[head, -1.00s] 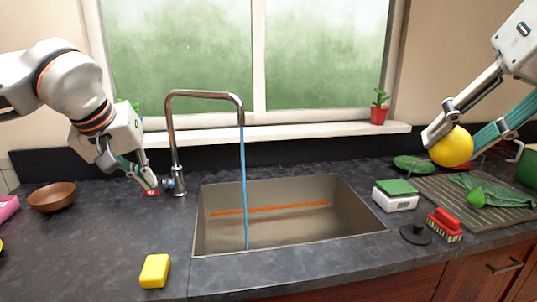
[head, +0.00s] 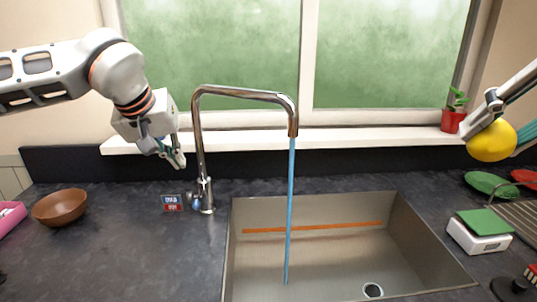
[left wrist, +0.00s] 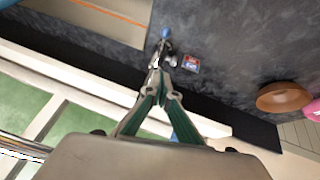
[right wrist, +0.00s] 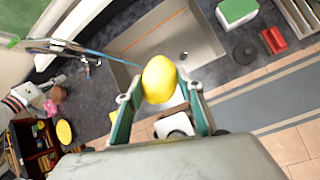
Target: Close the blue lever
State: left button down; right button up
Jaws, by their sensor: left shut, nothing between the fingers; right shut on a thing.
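The small blue lever (head: 197,203) is at the foot of the chrome faucet (head: 200,150); it also shows in the left wrist view (left wrist: 166,33). Blue water (head: 290,210) runs from the spout into the sink. My left gripper (head: 179,162) is shut and empty, above and behind the lever and apart from it. In the left wrist view its closed fingertips (left wrist: 161,62) point toward the faucet base. My right gripper is shut on a yellow ball (right wrist: 160,79), held up at the right; the ball also shows in the head view (head: 492,141).
A small red-and-blue sign (head: 172,203) stands beside the faucet base. The sink (head: 400,250) lies right of it. A brown bowl (head: 60,207) is at the left. A soap box with a green top (head: 480,232) stands at the right. The left counter is mostly clear.

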pick_arm(q)
send_over(200, 197)
jog(key=s+a, duration=0.1)
jog(key=a, duration=0.1)
notch_tip(200, 197, down, 6)
pick_arm(e)
jog(key=shift+w, duration=0.1)
jog(key=shift+f, duration=0.1)
pick_arm(q)
jog(key=shift+s+d+f, duration=0.15)
jog(key=shift+d+f, duration=0.05)
jog(key=shift+f, duration=0.5)
jog(key=shift+s+d+f, duration=0.15)
jog(key=shift+s+f, duration=0.05)
jog(key=shift+f, duration=0.5)
jog(key=shift+s+d+f, duration=0.15)
jog(key=shift+d+f, duration=0.05)
jog(key=shift+f, duration=0.5)
jog(key=shift+s+f, duration=0.65)
jog(key=shift+f, duration=0.35)
pick_arm(e)
jog(key=shift+r, duration=0.25)
